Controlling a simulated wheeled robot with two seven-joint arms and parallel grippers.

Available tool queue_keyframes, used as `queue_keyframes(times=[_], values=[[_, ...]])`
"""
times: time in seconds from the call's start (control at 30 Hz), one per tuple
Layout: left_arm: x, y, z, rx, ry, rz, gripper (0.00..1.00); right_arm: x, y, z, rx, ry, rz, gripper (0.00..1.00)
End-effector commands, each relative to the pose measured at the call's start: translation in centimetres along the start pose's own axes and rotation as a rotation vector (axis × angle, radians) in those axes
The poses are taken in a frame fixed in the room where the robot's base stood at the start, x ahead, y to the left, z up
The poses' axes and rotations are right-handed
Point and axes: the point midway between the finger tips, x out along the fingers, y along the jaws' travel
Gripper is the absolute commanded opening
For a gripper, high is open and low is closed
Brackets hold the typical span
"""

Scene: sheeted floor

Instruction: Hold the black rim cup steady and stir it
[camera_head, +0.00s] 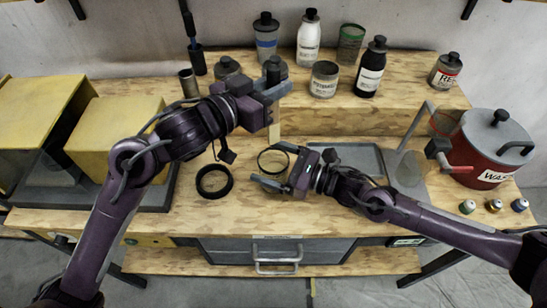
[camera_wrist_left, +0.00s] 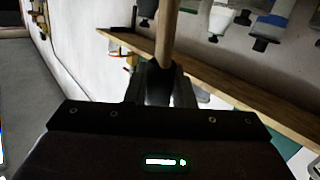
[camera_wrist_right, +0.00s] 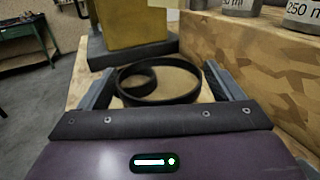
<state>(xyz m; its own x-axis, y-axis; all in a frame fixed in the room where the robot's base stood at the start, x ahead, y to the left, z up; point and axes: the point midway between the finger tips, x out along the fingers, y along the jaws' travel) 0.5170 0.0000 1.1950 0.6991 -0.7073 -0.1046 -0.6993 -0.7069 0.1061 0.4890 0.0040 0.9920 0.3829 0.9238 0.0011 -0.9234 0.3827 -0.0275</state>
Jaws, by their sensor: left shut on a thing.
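The black rim cup (camera_head: 273,161) stands on the lower wooden worktop. Its round black rim shows in the right wrist view (camera_wrist_right: 158,100). My right gripper (camera_head: 273,166) is low at the cup, with its widely parted fingers on either side of the rim; I cannot see clear contact. My left gripper (camera_head: 275,97) is higher, behind the cup, shut on a wooden stick (camera_wrist_left: 168,35). The stick's pale lower part (camera_head: 274,131) points down in the head view, above and behind the cup. The cup's lower body is mostly hidden.
A grey tray (camera_head: 350,150) lies behind my right arm. Several bottles and jars, including a white bottle (camera_head: 308,42), stand on the raised shelf. A red waste pot (camera_head: 482,150) stands at right.

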Motion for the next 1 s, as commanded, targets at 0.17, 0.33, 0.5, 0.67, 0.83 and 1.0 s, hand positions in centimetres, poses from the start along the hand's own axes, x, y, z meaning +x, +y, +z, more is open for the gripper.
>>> queue_keyframes(times=[0.17,0.33,0.5,0.67,0.83,1.0], values=[[0.0,0.0,0.0,0.000,0.000,0.000,0.02,-0.1,0.0,-0.1,0.001,0.003,0.000,0.87],[0.0,0.0,0.0,0.000,0.000,0.000,0.02,-1.3,0.0,-0.2,0.002,0.004,-0.001,0.87],[0.0,0.0,0.0,0.000,0.000,0.000,0.02,-4.6,-0.1,-0.2,0.001,0.005,-0.003,0.87],[0.0,0.0,0.0,0.000,0.000,0.000,0.02,-8.1,0.0,-0.2,0.002,0.005,-0.002,0.87],[0.0,0.0,0.0,0.000,0.000,0.000,0.02,-10.7,-0.1,-0.1,0.001,0.004,-0.002,0.87],[0.0,0.0,0.0,0.000,0.000,0.000,0.02,-11.9,0.0,-0.1,0.001,0.001,-0.001,0.87]])
